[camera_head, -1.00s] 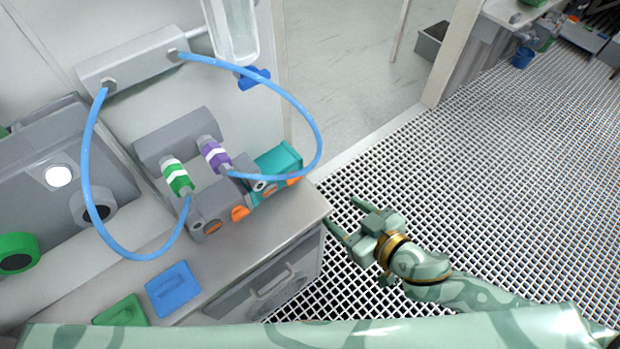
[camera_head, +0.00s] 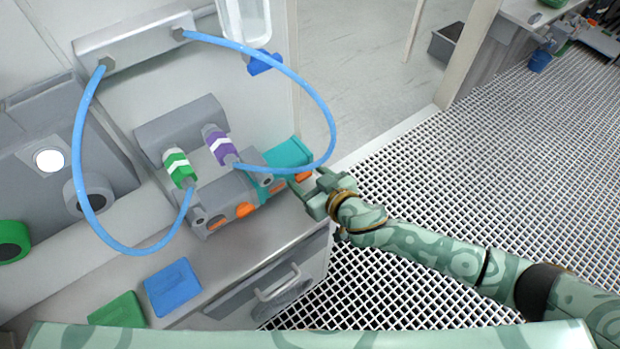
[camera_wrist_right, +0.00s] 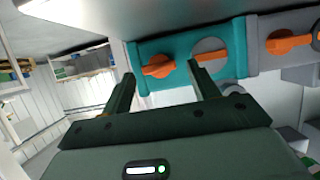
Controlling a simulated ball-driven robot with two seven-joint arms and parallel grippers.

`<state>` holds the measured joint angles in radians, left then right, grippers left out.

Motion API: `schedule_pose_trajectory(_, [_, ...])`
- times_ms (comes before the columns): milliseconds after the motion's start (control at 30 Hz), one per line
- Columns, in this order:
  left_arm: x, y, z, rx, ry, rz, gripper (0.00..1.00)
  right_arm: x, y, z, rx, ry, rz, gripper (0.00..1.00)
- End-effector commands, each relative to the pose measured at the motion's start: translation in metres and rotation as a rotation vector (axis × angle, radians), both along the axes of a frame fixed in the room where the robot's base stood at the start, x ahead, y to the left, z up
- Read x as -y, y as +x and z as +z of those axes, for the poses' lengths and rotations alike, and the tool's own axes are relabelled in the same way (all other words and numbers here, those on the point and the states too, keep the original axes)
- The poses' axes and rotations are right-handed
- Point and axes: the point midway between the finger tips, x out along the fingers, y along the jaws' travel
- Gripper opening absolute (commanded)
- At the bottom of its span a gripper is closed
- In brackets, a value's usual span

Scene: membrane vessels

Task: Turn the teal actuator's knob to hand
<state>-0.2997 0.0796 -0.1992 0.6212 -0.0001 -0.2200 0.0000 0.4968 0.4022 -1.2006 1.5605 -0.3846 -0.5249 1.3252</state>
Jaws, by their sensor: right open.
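The teal actuator (camera_head: 286,155) is at the right end of the row of grey units on the bench. In the head view one orange knob (camera_head: 304,176) shows at its front, partly behind my gripper. In the right wrist view the teal actuator (camera_wrist_right: 180,47) carries an orange knob (camera_wrist_right: 158,68) and, right of it, a second orange piece (camera_wrist_right: 211,56) on a grey disc. My right gripper (camera_head: 309,184) is open and empty, close in front of the actuator. Its fingers (camera_wrist_right: 162,86) appear either side of the left knob; contact cannot be told. My left gripper is not in view.
Grey units (camera_head: 228,206) with orange knobs adjoin the actuator's left. A blue hose (camera_head: 322,110) loops above and close to it. A blue block (camera_head: 172,288) and a green block (camera_head: 120,312) are on the bench. Open grating floor (camera_head: 450,200) is to the right.

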Motion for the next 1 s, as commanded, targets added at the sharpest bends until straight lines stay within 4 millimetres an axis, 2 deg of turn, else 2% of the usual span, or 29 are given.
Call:
schedule_pose_trajectory(133, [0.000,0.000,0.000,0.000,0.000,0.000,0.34,0.000,0.000,0.000,0.000,0.000,0.000,0.60])
schedule_pose_trajectory(300, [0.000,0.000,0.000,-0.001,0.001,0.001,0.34,0.000,0.000,0.000,0.000,0.000,0.000,0.15])
schedule_pose_trajectory(667, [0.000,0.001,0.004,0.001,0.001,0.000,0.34,-0.001,-0.002,0.001,0.024,-0.035,-0.002,0.15])
schedule_pose_trajectory(1000, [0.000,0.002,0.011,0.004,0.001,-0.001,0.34,-0.003,-0.004,-0.001,0.153,-0.215,-0.002,0.15])
